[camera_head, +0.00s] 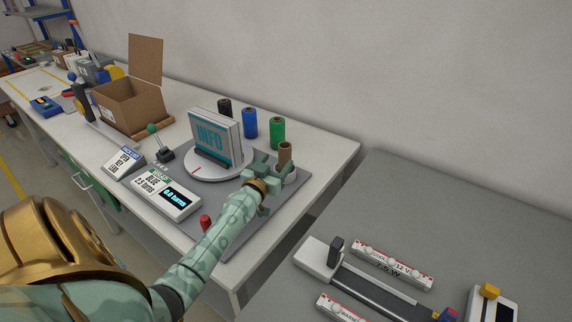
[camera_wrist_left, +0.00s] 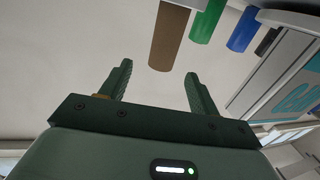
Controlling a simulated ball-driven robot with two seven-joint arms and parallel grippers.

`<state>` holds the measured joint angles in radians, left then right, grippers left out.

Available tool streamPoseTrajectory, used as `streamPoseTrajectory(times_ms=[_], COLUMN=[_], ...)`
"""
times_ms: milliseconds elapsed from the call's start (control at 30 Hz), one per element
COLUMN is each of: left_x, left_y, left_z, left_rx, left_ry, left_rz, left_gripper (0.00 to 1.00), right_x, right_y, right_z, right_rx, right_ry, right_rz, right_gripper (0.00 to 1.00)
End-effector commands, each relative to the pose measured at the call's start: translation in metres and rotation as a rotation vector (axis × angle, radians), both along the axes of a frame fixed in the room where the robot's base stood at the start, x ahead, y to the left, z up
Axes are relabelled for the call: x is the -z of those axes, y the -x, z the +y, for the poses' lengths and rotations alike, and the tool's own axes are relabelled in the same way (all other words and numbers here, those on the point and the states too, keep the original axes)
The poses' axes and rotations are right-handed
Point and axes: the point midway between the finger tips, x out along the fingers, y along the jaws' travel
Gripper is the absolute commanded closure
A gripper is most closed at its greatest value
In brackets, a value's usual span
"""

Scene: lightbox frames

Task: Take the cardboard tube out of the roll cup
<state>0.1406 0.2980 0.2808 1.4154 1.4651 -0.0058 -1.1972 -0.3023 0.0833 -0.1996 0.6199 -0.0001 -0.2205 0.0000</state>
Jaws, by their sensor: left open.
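The brown cardboard tube (camera_head: 285,152) stands upright near the right side of the grey mat. A pale rounded thing at its foot, probably the roll cup (camera_head: 290,176), is mostly hidden by my gripper. My left gripper (camera_head: 271,168) is at the tube, in front of it and slightly left. In the left wrist view, the left gripper (camera_wrist_left: 158,73) has its two fingers apart with nothing between them. The tube (camera_wrist_left: 172,38) shows there just past the fingertips, its end level with the gap; I cannot tell whether they touch. My right gripper is not in view.
Green (camera_head: 277,131), blue (camera_head: 249,122) and black (camera_head: 224,108) rolls stand behind the tube. An INFO block (camera_head: 209,136) sits on a round turntable to the left. A counter box (camera_head: 173,200) and red knob (camera_head: 205,221) are nearer. An open carton (camera_head: 126,107) stands further left.

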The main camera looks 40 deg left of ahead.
Motion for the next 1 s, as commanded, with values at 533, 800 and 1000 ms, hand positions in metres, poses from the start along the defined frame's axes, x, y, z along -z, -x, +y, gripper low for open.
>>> streamPoseTrajectory(times_ms=[533,800,1000], left_x=[0.005,0.002,0.002], left_y=[-0.067,-0.073,-0.072], left_z=[0.026,0.028,0.027], left_rx=[-0.001,0.000,0.000], left_ry=[0.000,-0.001,-0.001], left_rz=[0.001,0.001,0.001], left_gripper=[0.38,0.38,0.85], right_x=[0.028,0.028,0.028], right_y=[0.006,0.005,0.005], right_z=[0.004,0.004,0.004], right_rx=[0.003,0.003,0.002], right_ry=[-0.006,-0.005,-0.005], right_rz=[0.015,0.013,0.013], right_gripper=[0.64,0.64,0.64])
